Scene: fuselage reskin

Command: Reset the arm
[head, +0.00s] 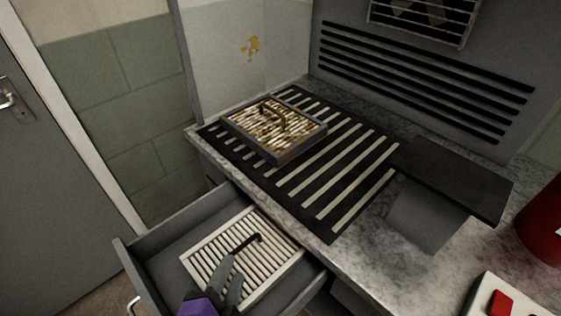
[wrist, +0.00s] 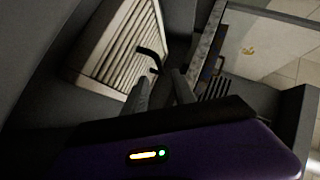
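My gripper (head: 232,283), purple with grey fingers, is low over the open drawer at the bottom of the head view. A white slatted panel (head: 205,262) with a black handle (head: 247,241) lies in the drawer. The fingertips are close to the handle. In the wrist view my gripper (wrist: 163,88) has its two fingers spread apart with nothing between them. The black handle (wrist: 152,56) and the slatted panel (wrist: 104,52) are beyond the fingertips there. I cannot tell whether a finger touches the handle.
The drawer (head: 165,250) stands open below a speckled counter (head: 400,255). On the counter, a dirty slatted panel (head: 288,151) in a dark frame lies on a black slotted grate (head: 345,195). A red cylinder (head: 543,225) and a box with a red button (head: 500,303) are at right. A grey door (head: 45,200) is at left.

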